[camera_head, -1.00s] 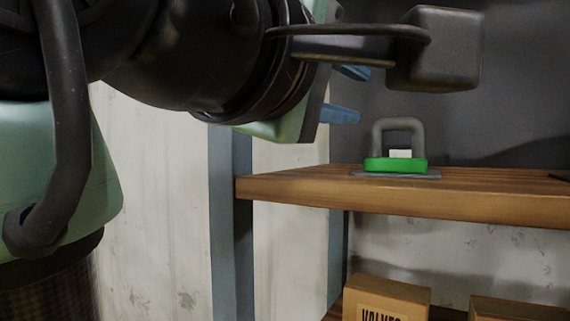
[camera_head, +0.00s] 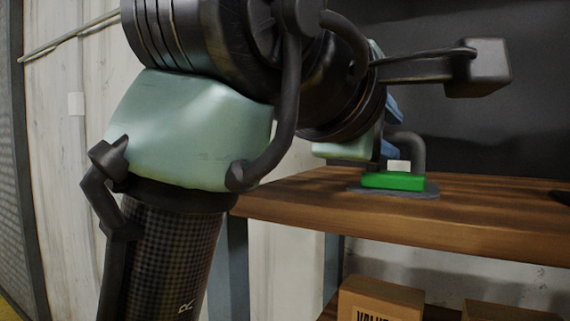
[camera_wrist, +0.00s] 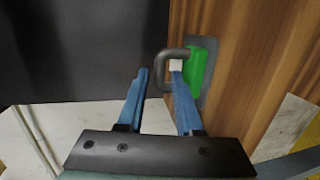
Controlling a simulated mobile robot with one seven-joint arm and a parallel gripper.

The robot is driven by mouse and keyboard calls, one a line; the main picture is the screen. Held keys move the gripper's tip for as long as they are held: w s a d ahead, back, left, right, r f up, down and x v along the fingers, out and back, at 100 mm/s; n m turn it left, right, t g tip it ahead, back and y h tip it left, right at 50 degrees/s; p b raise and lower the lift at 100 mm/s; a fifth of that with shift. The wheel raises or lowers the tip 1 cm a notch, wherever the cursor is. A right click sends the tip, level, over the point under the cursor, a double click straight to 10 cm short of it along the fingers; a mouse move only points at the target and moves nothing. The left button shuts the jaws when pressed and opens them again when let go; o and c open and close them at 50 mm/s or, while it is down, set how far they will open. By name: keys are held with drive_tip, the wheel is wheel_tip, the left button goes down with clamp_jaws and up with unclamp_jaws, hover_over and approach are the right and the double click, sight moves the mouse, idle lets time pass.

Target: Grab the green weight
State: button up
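The green weight (camera_head: 393,181) sits on a dark grey plate on the wooden shelf. It has a grey loop handle (camera_head: 417,150) and a white patch behind its green base. In the wrist view the green base (camera_wrist: 196,68) is right of my fingers, and the handle (camera_wrist: 161,64) points left. My gripper (camera_wrist: 160,75) is open, with two blue fingers. The right fingertip overlaps the handle's opening, the left one is left of the handle; I cannot tell whether either touches. In the head view my arm hides part of the handle and most of the fingers.
The wooden shelf (camera_head: 480,217) has free room right of the weight. A dark panel (camera_head: 500,140) stands behind it. Cardboard boxes, one a valves box (camera_head: 383,298), are on a lower level. A blue-grey post (camera_head: 236,265) supports the shelf's left side.

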sight(394, 137)
drive_tip(key=p+x, duration=0.1)
drive_tip(key=x, duration=0.3)
drive_tip(key=shift+f, duration=0.1)
drive_tip(key=shift+a, duration=0.1)
clamp_jaws()
idle(1.2)
